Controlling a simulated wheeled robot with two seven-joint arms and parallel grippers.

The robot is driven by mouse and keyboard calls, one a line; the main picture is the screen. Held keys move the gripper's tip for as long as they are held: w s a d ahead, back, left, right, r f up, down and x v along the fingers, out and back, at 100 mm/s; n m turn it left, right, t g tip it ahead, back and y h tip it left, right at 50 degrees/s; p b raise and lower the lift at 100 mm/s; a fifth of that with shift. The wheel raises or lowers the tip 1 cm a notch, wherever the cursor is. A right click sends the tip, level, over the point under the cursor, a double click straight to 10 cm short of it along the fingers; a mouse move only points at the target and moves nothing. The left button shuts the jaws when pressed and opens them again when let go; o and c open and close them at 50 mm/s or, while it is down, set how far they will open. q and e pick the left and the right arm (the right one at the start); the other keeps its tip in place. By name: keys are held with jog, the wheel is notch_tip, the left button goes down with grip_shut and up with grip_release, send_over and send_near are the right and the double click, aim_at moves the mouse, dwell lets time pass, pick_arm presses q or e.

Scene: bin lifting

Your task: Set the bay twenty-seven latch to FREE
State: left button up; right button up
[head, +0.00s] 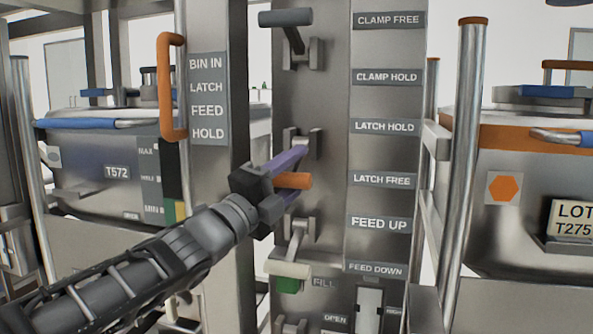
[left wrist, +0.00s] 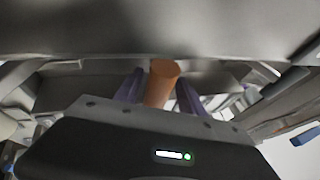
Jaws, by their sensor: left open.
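The latch lever's orange handle (head: 296,181) is on the grey control column (head: 385,103), level with the "LATCH FREE" plate (head: 382,180) and below the "LATCH HOLD" plate (head: 384,127). My left gripper (head: 284,178) is open, with one purple finger above the handle and the other below it. In the left wrist view the orange handle (left wrist: 161,82) stands between the two fingers of my left gripper (left wrist: 158,92). Gaps show beside it there. The gripper hides the lever's arm and part of its pivot. No bay number is readable. My right gripper is out of view.
A dark clamp lever (head: 287,18) is above, and a pale-handled feed lever (head: 290,268) is close below my gripper. An orange grab handle (head: 166,87) juts from the left post. Bins stand left (head: 95,150) and right (head: 500,190), behind metal posts.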

aim_at(281, 182)
pick_arm(q)
jog(key=v, duration=0.7)
jog(key=shift+s+a+f, duration=0.1)
jog(key=shift+f, duration=0.05)
dwell(0.4)
